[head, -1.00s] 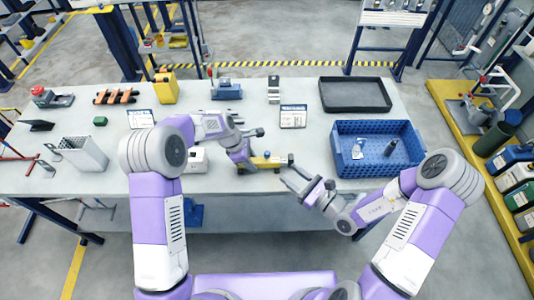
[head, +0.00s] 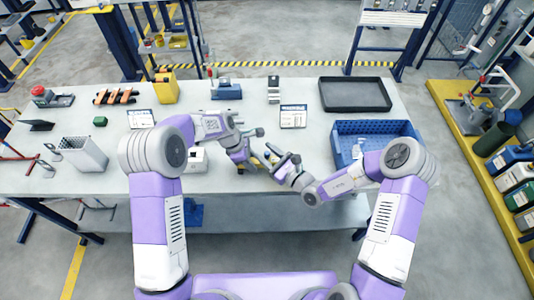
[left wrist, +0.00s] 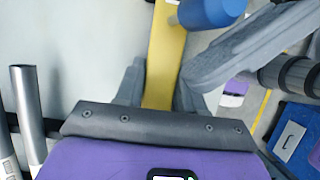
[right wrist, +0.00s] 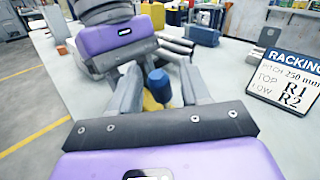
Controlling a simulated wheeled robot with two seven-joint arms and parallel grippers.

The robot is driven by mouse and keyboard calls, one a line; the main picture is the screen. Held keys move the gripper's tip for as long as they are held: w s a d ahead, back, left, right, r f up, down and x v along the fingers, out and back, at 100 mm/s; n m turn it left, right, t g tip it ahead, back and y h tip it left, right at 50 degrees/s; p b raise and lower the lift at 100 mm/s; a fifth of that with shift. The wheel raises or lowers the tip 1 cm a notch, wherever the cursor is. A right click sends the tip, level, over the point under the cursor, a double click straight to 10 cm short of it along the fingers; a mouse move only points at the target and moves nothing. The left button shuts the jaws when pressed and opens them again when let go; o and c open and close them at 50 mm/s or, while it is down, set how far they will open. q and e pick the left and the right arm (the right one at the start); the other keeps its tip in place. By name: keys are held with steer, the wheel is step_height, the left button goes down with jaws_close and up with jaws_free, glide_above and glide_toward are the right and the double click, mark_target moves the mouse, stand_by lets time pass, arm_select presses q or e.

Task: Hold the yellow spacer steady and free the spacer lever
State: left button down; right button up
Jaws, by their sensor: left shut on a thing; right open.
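The yellow spacer (left wrist: 165,55) runs between the fingers of my left gripper (left wrist: 160,85), which is shut on it; in the head view a small part of the spacer (head: 257,160) shows on the table. A blue cylindrical knob (right wrist: 158,85), apparently the lever's end, stands between the fingers of my right gripper (right wrist: 160,76). The knob also shows in the left wrist view (left wrist: 210,10). The right gripper (head: 278,160) is open, just right of the left one in the head view. Whether its fingers touch the knob cannot be told. The lever's body is mostly hidden.
A blue crate (head: 378,128) stands on the table's right side, partly behind my right arm. A black tray (head: 355,94) lies behind it. A sign (head: 293,116) stands just beyond the grippers. A white box (head: 198,158) is close to my left arm.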

jaws_close()
steer(key=shift+w+r+m+g, duration=0.15)
steer(key=shift+w+m+g, duration=0.15)
steer(key=shift+g, duration=0.1)
steer(key=shift+w+m+g+h, duration=0.35)
steer(key=shift+m+g+h, duration=0.05)
steer(key=shift+m+h, duration=0.2)
jaws_free()
steer(key=v, duration=1.2)
